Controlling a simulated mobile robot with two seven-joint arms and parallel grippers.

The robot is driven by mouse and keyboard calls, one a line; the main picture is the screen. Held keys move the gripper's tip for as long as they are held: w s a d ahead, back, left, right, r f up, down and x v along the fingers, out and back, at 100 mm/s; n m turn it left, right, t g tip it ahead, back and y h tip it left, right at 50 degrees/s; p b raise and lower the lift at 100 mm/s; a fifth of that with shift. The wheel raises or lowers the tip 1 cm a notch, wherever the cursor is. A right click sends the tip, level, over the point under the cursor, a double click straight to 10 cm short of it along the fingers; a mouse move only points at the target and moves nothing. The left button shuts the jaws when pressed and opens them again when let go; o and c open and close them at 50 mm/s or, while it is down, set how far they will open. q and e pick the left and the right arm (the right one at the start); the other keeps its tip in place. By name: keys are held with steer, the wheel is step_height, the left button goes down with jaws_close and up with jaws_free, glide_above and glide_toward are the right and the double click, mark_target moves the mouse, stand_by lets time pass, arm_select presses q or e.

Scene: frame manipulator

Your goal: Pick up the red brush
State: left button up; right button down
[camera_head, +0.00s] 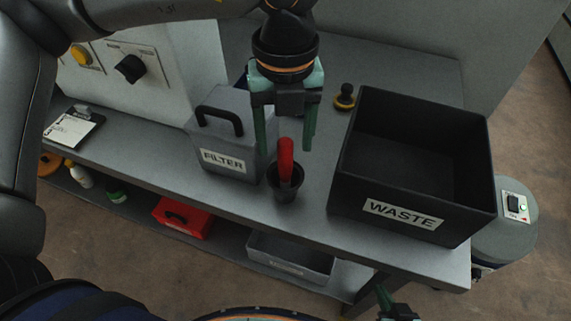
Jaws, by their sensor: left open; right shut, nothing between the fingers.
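The red brush (286,160) stands upright in a small black cup (285,193) near the front edge of the grey workbench. Its red handle sticks up; its lower end is hidden in the cup. My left gripper (285,147) points down, open and empty, with its green fingers to the left and right of the handle top in the picture. I cannot tell whether the fingers are level with the handle or behind it. My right gripper (382,292) is shut and empty at the bottom edge, in front of the bench, only partly in view.
A grey FILTER box (224,160) with a black handle stands just left of the cup. A large black WASTE bin (403,214) stands to the right. A small black-and-yellow knobbed object (345,96) sits behind. A red box (183,217) and a grey tray (290,262) are on the lower shelf.

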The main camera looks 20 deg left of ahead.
mark_target(285, 160)
arm_select(q)
steer(key=shift+w+f, duration=0.15)
steer(key=shift+f, duration=2.65)
steer(key=shift+c, duration=0.3)
jaws_close()
